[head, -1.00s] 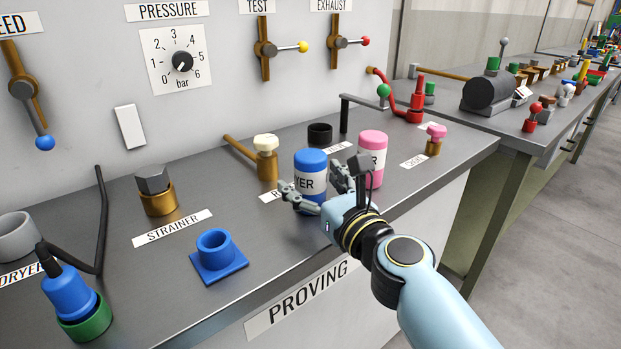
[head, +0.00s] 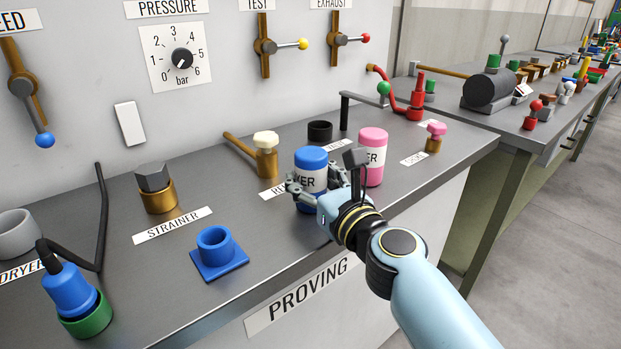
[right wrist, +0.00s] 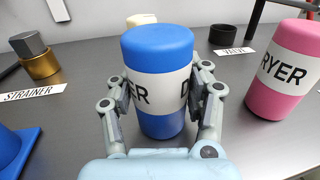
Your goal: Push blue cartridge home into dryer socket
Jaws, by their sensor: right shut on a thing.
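The blue cartridge (head: 311,160), with a white label band, stands upright on the grey bench. In the right wrist view the blue cartridge (right wrist: 158,50) is between the two fingers. My right gripper (head: 308,192) is shut on it, low on its sides; in the right wrist view the gripper (right wrist: 160,100) has a finger on each side. The grey dryer socket (head: 15,237) is at the far left by the DRYER label, partly cut off by the frame edge. My left gripper is not in view.
A pink cartridge (head: 372,158) stands close to the right of the blue one. A blue square-based holder (head: 217,252), a brass strainer fitting (head: 156,190) and a blue-and-green plug with a black hose (head: 76,300) lie between cartridge and socket. A brass valve (head: 266,155) stands behind.

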